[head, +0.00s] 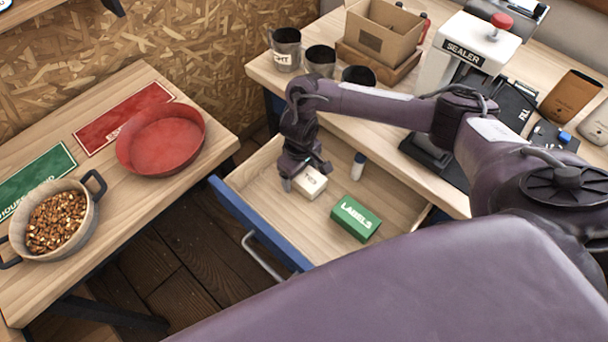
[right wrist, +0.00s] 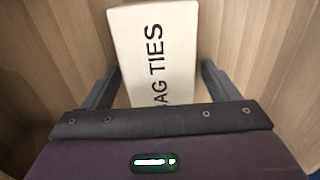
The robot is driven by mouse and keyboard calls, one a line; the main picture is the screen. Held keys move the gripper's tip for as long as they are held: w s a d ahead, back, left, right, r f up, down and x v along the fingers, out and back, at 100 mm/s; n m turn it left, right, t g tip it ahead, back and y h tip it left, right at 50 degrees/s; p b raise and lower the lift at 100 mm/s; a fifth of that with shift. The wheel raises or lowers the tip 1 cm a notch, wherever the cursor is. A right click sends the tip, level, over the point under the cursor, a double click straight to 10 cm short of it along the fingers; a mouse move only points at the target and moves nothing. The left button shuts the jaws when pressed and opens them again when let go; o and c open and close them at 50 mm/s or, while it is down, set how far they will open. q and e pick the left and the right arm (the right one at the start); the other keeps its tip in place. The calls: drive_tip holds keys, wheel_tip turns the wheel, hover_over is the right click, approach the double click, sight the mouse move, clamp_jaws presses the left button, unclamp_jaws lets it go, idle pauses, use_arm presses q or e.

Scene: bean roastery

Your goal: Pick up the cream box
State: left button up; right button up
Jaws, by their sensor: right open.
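The cream box (head: 310,182) lies in the open drawer, and my right gripper (head: 305,178) is down at it, partly covering it in the head view. In the right wrist view the cream box (right wrist: 155,50) shows lettering that reads "AG TIES", its start hidden by the gripper body. The open fingers of my right gripper (right wrist: 157,92) stand on either side of the near part of the box, with a gap visible on each side. My left gripper is not in view.
The blue drawer front (head: 255,222) and side walls bound the space. A sealer (head: 465,55) stands on the table above.

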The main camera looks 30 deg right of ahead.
drive_tip(key=shift+c, duration=0.4)
drive_tip(key=c, duration=1)
drive_tip(key=shift+r, duration=0.1)
